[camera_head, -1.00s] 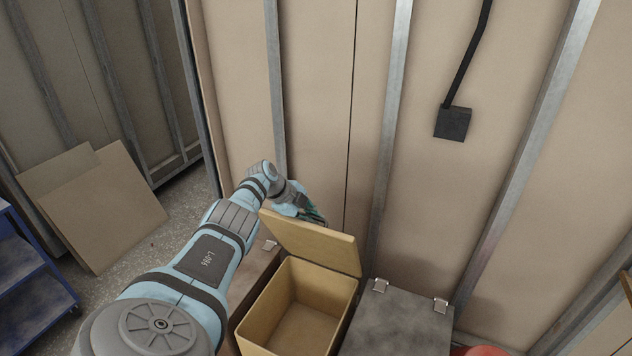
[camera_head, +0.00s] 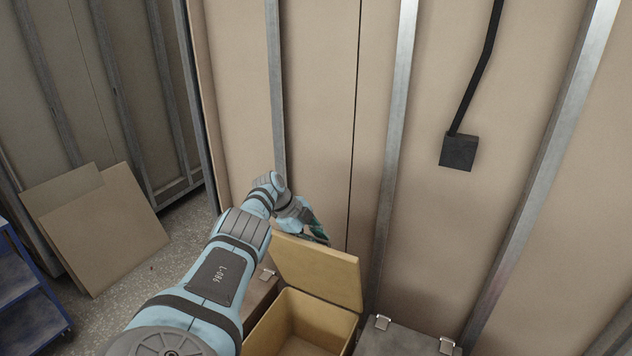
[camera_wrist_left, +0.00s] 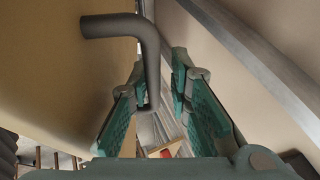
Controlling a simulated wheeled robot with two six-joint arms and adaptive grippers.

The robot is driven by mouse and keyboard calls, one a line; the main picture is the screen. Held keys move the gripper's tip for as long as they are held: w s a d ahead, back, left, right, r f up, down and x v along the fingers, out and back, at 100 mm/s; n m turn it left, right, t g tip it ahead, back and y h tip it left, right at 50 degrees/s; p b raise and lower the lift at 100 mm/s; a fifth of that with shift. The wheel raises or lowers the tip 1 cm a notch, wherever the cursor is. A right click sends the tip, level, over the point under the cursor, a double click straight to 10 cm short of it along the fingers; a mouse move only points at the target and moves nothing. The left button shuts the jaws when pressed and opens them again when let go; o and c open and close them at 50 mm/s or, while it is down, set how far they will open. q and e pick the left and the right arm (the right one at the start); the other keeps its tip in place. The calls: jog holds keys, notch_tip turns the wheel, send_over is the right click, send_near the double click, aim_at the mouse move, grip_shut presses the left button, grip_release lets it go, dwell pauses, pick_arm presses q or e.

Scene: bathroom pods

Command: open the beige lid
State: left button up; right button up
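The beige lid (camera_head: 318,272) stands raised, roughly upright, at the back of the open beige box (camera_head: 259,338), whose inside is partly visible. My left gripper (camera_head: 318,234) is behind the lid's upper left edge, partly hidden by it. In the left wrist view, the lid's beige face (camera_wrist_left: 60,75) fills the left side and carries a dark bent handle (camera_wrist_left: 151,55). The teal fingers of my left gripper (camera_wrist_left: 160,98) are spread apart, with the handle's lower part between them and a gap on the right. My right gripper is not in view.
A grey box (camera_head: 405,343) with metal hinges stands right of the beige one; a brownish box (camera_head: 262,297) is on its left. The panelled wall (camera_head: 325,120) is close behind. A black wall fitting (camera_head: 458,152), leaning boards (camera_head: 105,228) and a blue shelf cart (camera_head: 32,290) are farther off.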

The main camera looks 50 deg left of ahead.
pick_arm(q)
jog(key=shift+a+f, duration=0.1)
jog(key=shift+s+a+r, duration=0.25)
jog(key=shift+s+r, duration=0.1)
jog(key=shift+r, duration=0.05)
jog(key=v, duration=1.1)
jog(key=shift+w+d+r, duration=0.15)
jog(key=shift+w, duration=0.1)
